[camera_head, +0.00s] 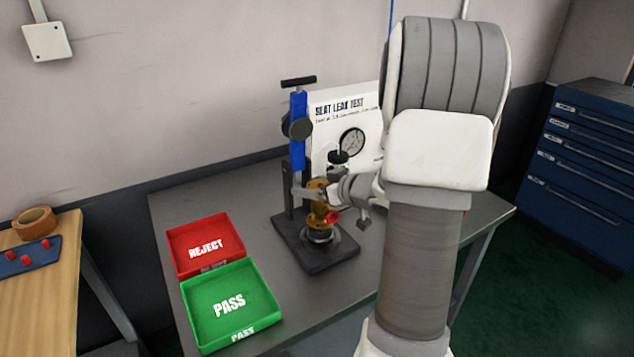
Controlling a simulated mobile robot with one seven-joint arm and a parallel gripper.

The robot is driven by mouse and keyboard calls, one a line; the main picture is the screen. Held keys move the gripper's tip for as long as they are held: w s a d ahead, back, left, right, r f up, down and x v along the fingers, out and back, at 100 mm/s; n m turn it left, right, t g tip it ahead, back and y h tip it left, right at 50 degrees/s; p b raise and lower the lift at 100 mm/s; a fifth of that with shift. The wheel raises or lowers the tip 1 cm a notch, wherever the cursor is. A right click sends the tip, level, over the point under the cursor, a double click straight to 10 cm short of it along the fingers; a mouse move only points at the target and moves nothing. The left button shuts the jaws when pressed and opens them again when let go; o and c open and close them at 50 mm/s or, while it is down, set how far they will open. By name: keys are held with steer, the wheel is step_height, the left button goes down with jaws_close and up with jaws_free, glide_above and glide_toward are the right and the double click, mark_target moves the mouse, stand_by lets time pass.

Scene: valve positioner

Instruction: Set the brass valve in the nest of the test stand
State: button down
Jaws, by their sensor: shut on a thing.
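The brass valve (319,208) is upright at the test stand, with a red part on its right side. My gripper (318,193) reaches in from the right and is shut on the valve's upper body. The nest (320,235) is a round metal seat on the dark base plate of the test stand (297,150). The valve is directly over the nest; I cannot tell whether its bottom touches the seat. The stand has a blue column with a black handle on top. My arm hides the area to the right of the stand.
A red REJECT tray (186,263) and a green PASS tray (262,297) stand left of the test stand on the grey table (180,205). A white SEAT LEAK TEST panel (335,105) with a gauge stands behind. A wooden bench (50,310) is at far left, a blue drawer cabinet (585,150) at right.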

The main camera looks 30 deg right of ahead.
mark_target(313, 214)
steer(key=shift+f+b, duration=0.35)
steer(key=shift+f, duration=0.85)
steer(key=shift+f, duration=0.2)
jaws_free()
steer(key=shift+f, duration=0.1)
steer(key=shift+r, duration=0.25)
steer(key=p+v, duration=0.2)
steer(key=v, duration=1)
steer(key=shift+f+p, duration=0.2)
steer(key=shift+p, duration=0.15)
